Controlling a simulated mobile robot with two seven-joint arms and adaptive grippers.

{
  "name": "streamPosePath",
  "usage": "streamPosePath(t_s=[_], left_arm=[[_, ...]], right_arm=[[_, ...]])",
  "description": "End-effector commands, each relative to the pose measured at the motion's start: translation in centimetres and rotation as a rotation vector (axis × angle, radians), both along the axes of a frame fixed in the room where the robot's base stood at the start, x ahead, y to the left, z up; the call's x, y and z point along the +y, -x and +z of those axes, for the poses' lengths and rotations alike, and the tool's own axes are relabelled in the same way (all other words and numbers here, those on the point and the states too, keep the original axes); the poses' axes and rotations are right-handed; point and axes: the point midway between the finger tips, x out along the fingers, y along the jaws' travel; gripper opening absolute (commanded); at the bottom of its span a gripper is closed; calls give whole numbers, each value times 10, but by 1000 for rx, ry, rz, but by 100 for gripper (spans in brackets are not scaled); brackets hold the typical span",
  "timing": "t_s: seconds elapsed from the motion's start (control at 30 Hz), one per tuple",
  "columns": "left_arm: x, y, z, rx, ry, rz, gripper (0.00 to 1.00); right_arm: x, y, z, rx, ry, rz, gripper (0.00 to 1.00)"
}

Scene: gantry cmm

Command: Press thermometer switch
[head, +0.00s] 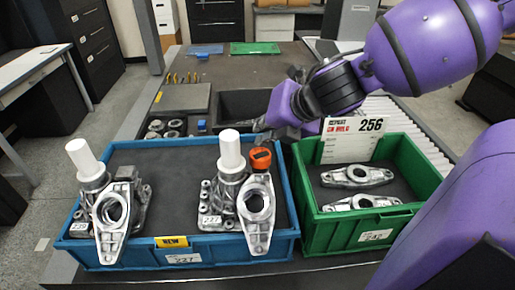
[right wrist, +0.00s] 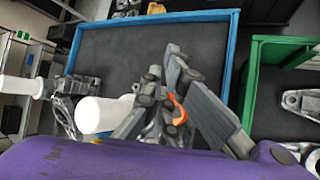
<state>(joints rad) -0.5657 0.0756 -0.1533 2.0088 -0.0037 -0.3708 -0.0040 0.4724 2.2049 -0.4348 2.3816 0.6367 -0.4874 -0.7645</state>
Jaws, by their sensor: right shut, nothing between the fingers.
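The orange thermometer (head: 261,160) with a small dark face stands among the metal parts in the right half of the blue bin. My right gripper (head: 260,132) is shut and empty, with its fingertips just above and behind the thermometer. I cannot tell whether they touch it. In the right wrist view, the fingers of my right gripper (right wrist: 164,75) hide most of the thermometer; only a strip of orange (right wrist: 176,108) shows. The switch itself is too small to make out. My left gripper is not in view.
The blue bin (head: 185,254) holds metal castings and two white-capped posts (head: 230,150) (head: 82,158), one close to the thermometer. A green bin (head: 345,240) with metal parts and a sign (head: 352,138) stands at the right. The blue bin's middle has bare floor.

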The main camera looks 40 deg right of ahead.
Motion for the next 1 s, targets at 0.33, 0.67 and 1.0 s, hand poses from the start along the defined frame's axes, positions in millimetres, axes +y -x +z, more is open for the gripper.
streamPosePath(t_s=[0.33, 0.67, 1.0], left_arm=[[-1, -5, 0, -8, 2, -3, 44], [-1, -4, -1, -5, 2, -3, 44], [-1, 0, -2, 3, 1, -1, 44]], right_arm=[[0, 0, -2, 1, 0, 1, 0], [0, 0, -9, 0, -1, -1, 0], [0, 0, -10, 0, 0, 0, 0]])
